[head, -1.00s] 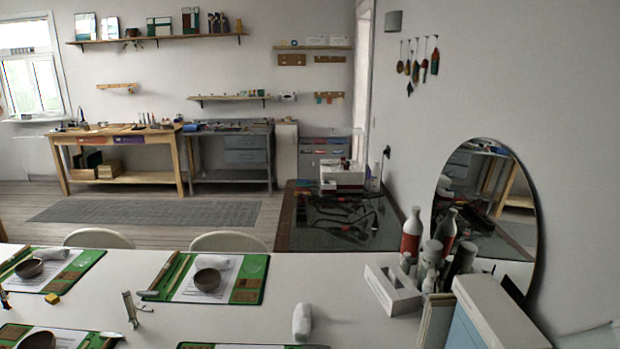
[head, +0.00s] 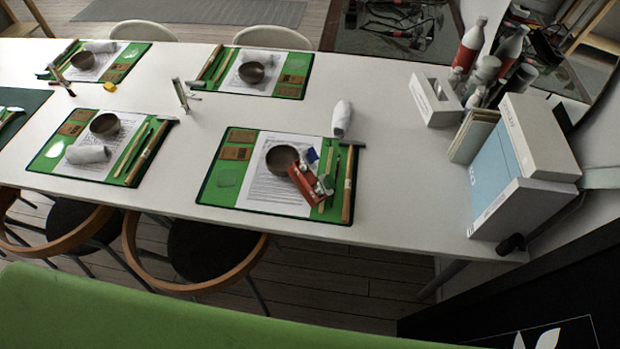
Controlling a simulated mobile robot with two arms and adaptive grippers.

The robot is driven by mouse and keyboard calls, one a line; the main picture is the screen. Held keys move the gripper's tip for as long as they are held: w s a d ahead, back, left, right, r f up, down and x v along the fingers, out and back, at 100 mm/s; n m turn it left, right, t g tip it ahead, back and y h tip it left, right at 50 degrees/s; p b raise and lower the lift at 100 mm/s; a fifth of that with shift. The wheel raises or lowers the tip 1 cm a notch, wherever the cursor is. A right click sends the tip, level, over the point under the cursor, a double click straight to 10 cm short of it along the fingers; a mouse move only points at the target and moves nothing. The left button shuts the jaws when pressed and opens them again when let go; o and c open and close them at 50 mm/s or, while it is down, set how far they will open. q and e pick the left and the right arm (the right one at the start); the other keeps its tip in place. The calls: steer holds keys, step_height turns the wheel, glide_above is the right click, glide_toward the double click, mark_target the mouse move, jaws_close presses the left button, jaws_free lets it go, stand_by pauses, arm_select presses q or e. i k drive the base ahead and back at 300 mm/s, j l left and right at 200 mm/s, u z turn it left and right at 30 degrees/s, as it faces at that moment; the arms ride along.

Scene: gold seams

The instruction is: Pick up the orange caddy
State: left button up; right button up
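An orange-red caddy (head: 303,184) is on the nearest right-hand green place mat (head: 215,190), close to the table's front edge. It holds small white and blue items, too small to name. It stands right beside a grey-brown bowl (head: 281,158) and covers part of its rim in this view; I cannot tell whether they touch. Long wooden-handled tools (head: 347,190) lie just to its right on the mat. Neither of my grippers is in view.
The white table (head: 400,195) is clear right of the mat. A white roll (head: 342,118) lies behind it. White and blue boxes (head: 500,170), bottles (head: 471,45) and an open white box (head: 433,100) crowd the right end. Chairs (head: 195,275) stand at the front left.

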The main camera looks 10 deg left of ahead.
mark_target(305, 182)
steer(key=k+j+z, duration=0.2)
steer(key=z, duration=0.15)
steer(key=k+j+z, duration=0.2)
steer(key=z, duration=0.15)
steer(key=k+j+z, duration=0.2)
steer(key=z, duration=0.15)
steer(key=k, duration=0.05)
